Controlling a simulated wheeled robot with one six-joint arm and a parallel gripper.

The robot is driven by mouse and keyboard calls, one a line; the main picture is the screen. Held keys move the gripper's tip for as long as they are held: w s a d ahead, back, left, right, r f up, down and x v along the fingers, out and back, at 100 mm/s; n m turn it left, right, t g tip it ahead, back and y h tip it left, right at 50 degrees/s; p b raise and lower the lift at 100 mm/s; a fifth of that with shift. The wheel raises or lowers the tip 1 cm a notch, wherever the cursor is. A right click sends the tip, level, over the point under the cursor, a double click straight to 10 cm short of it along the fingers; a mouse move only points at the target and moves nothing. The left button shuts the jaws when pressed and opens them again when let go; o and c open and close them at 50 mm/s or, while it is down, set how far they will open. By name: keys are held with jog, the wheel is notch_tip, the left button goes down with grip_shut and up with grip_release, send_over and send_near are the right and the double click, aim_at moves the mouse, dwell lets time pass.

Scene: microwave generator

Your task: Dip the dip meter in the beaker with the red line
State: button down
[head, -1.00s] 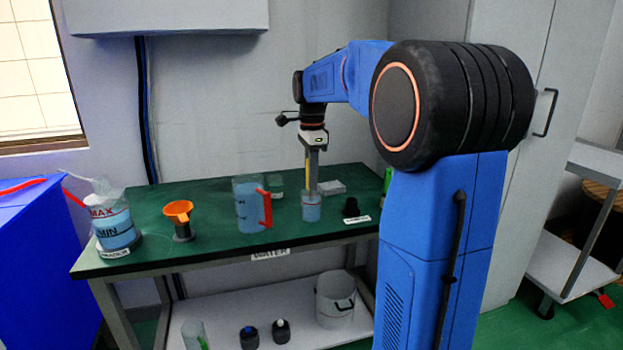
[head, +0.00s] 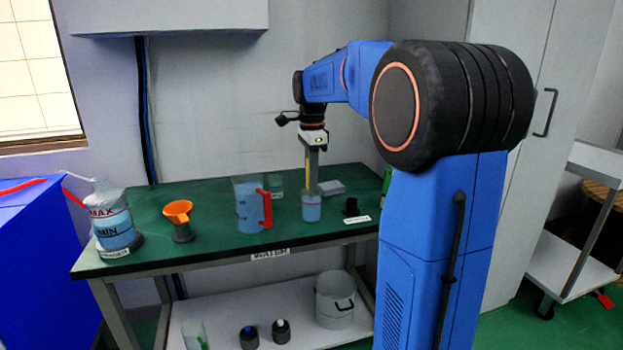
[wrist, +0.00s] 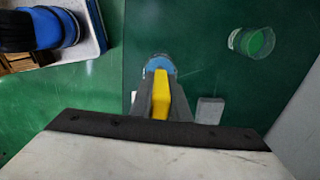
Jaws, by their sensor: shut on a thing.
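My gripper (head: 311,164) points straight down over the green table. It is shut on the yellow dip meter (wrist: 161,92), which also shows as a thin yellow strip in the head view (head: 307,168). The small beaker (head: 311,209) with blue liquid and a red line near its top stands right below my gripper. In the wrist view the beaker (wrist: 160,64) shows at the tip of the fingers, partly hidden by them. The meter's lower end is at or just inside the beaker's mouth; its exact depth is hidden.
A black piece (head: 351,207) and a grey block (head: 331,188) lie right.

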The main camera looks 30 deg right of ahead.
jog(key=shift+r, duration=4.5)
